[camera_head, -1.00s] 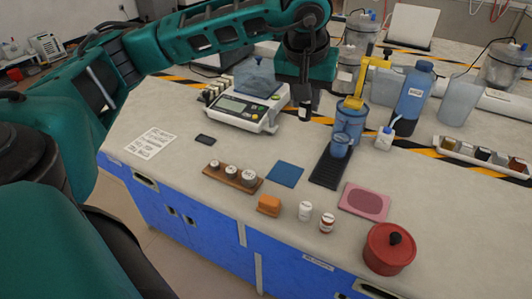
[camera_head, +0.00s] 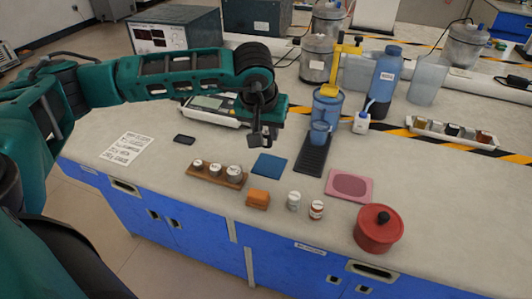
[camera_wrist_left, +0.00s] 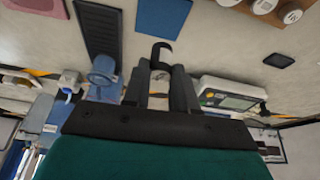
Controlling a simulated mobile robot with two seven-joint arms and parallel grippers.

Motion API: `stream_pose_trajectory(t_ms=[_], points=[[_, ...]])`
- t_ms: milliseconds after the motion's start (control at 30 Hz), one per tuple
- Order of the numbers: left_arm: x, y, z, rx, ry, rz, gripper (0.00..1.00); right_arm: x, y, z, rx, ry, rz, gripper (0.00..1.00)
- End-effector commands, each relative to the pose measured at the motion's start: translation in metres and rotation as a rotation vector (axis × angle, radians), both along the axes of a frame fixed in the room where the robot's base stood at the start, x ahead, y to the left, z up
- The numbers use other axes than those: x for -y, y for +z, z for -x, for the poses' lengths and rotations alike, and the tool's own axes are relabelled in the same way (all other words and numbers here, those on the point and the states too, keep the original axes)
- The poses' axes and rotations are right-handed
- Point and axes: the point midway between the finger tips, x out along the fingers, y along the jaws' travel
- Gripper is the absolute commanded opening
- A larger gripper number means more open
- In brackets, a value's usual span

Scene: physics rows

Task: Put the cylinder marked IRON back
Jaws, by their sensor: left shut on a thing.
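My left gripper (camera_head: 262,139) points down over the bench, in front of the balance and behind the blue square mat. It is shut on a small dark piece with a curved, hook-like dark edge (camera_wrist_left: 161,48), seen between the fingers in the wrist view. This is likely the cylinder marked IRON, but no marking can be read. The piece is clear of the bench. A white tray (camera_head: 414,130) at the right holds several small blocks or cylinders in brown, dark, grey and copper tones; their markings are too small to read. My right gripper is not in view.
The balance (camera_head: 208,108) stands behind my gripper. In front are a wooden weight block (camera_head: 232,184), blue mat (camera_head: 268,165), orange block, two small jars and red pot (camera_head: 378,232).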

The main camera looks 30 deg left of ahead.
Motion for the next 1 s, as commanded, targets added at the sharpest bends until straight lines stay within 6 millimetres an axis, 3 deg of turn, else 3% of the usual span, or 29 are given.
stream_pose_trajectory(t_ms=[100,333,533,933,967,1000], points=[[0.0,-0.019,0.0,0.0,0.0,0.001,0.0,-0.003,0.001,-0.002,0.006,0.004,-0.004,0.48],[0.0,-0.035,0.0,0.0,0.0,0.0,0.0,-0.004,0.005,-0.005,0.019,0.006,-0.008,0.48],[0.0,-0.065,0.0,-0.001,0.001,0.001,0.0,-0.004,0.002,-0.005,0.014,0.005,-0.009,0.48],[0.0,-0.073,0.0,0.002,0.0,0.0,0.0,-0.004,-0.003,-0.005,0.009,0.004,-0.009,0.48],[0.0,-0.073,0.0,0.001,0.0,0.001,0.28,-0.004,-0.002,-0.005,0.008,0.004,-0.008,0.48],[0.0,-0.072,0.0,0.001,0.0,0.001,0.32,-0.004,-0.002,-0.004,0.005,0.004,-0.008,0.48]])
